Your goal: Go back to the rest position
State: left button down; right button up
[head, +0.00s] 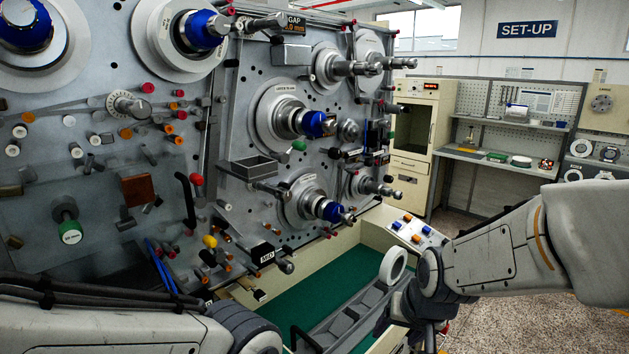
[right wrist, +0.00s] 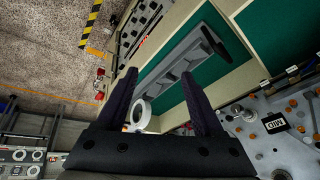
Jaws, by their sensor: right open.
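My right arm comes in from the right in the head view, and its gripper (head: 392,322) points down over the machine's front ledge, partly hidden by my wrist. In the right wrist view the two dark fingers (right wrist: 160,75) are wide apart with nothing gripped. A white ring (head: 393,265) stands near the end of a grey rack (head: 345,322). In the right wrist view the ring (right wrist: 141,112) shows between the fingers, nearer one of them; I cannot tell if they touch. My left arm crosses the bottom left of the head view, its gripper out of frame.
The machine panel (head: 100,180) with blue-tipped spindles (head: 318,124), pegs and rods fills the left and middle. A green mat (head: 305,285) lies under the rack. A button box (head: 416,232) sits by my right wrist. Open floor (head: 530,325) lies at right.

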jog(key=s+d+f+n+g+h, duration=0.1)
jog(key=s+d+f+n+g, duration=0.2)
jog(key=s+f, duration=0.4)
jog(key=s+a+r+n+g, duration=0.1)
jog(key=s+a+r+n, duration=0.1)
jog(key=s+a, duration=0.4)
jog(key=s+a+r+n+y+b, duration=0.1)
jog(key=s+a+r+n, duration=0.2)
jog(key=s+a, duration=0.4)
jog(key=shift+s+r+n+g, duration=0.25)
jog(key=shift+s+n+g, duration=0.15)
jog(key=shift+n, duration=0.4)
jog(key=shift+a, duration=0.1)
